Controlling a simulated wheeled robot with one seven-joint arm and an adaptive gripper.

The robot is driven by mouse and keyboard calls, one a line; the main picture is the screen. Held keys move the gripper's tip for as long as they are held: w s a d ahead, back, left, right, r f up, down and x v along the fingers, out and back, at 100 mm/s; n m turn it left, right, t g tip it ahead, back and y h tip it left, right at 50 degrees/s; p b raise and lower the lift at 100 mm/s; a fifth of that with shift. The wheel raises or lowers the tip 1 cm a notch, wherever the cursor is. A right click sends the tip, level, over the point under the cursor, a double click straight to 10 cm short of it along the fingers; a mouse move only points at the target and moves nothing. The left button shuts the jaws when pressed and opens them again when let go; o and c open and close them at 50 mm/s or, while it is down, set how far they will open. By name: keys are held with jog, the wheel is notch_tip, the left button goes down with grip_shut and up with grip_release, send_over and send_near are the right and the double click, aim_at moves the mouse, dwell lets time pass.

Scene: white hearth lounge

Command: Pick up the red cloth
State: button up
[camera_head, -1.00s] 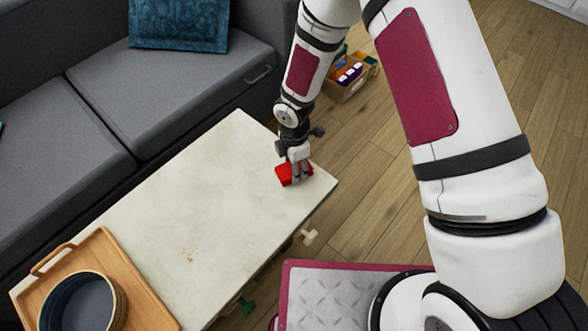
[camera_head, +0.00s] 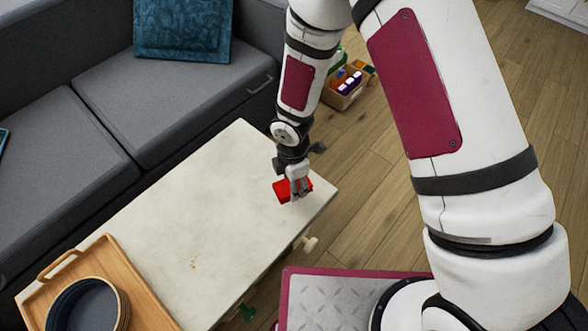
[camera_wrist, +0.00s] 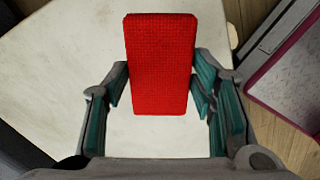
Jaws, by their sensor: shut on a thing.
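The red cloth (camera_head: 282,191) is a small, folded, block-like piece at the far right end of the pale tabletop (camera_head: 190,210). In the wrist view the red cloth (camera_wrist: 160,62) stands out as a textured rectangle between the fingers. My gripper (camera_head: 297,190) is shut on the cloth, with its teal finger pads on either side of it in the wrist view (camera_wrist: 160,95). Part of the cloth is hidden behind the fingers in the head view. I cannot tell for sure whether the cloth is clear of the table.
A wooden tray (camera_head: 128,290) with a dark round bowl (camera_head: 85,308) sits at the table's near left end. A grey sofa (camera_head: 160,110) runs along the far side. A box of small items (camera_head: 349,88) stands on the floor beyond the table. The table's middle is bare apart from crumbs.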

jog(key=s, duration=0.7)
jog(key=s+r, duration=0.1)
jog(key=s, duration=0.3)
jog(key=shift+s+a+p, duration=0.1)
jog(key=shift+a+p, duration=0.1)
jog(key=shift+p, duration=0.1)
